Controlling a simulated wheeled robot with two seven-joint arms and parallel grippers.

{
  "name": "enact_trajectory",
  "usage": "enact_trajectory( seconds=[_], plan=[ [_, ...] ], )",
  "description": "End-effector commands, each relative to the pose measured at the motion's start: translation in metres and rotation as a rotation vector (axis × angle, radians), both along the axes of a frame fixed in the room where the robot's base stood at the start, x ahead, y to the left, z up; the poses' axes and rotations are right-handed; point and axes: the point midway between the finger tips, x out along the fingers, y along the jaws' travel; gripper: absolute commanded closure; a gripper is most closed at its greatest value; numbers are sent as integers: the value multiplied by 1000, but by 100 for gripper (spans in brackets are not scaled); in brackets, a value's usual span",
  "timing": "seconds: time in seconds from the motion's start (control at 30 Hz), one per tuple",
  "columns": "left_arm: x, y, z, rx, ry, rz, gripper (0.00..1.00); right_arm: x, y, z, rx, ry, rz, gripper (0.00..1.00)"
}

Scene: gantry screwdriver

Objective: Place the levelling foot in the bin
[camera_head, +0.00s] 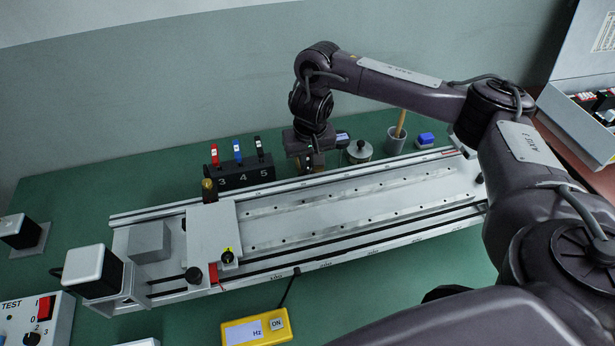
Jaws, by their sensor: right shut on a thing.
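My right gripper (312,164) points down behind the far rail of the long grey gantry bed, to the right of the numbered black block. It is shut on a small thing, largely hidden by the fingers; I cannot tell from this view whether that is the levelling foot. A round grey metal piece with a dark knob on top (359,152) stands just to the right of the gripper. A grey cup (395,144) with a wooden handle standing in it is further right. I cannot identify a bin for certain. My left gripper is not in view.
The gantry bed (340,205) with its carriage (211,230) fills the middle. A blue block (426,139) lies at the back right. A yellow meter (257,329) lies in front. Green table is clear at back left.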

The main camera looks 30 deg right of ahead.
Motion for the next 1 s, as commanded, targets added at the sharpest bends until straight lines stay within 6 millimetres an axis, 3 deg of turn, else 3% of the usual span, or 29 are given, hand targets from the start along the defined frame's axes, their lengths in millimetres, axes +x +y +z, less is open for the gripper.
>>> enact_trajectory(
  seconds=[0.33,0.73,0.77,0.9,1.0],
  plan=[
    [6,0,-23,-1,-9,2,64,0,1,-41,2,2,-1,100],
    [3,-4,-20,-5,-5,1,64,0,0,-43,1,2,1,100],
    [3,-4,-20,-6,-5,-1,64,0,0,-43,1,1,1,87],
    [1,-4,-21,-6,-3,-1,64,0,0,-43,1,1,1,69],
    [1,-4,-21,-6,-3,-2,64,0,0,-43,1,1,1,68]
  ],
)
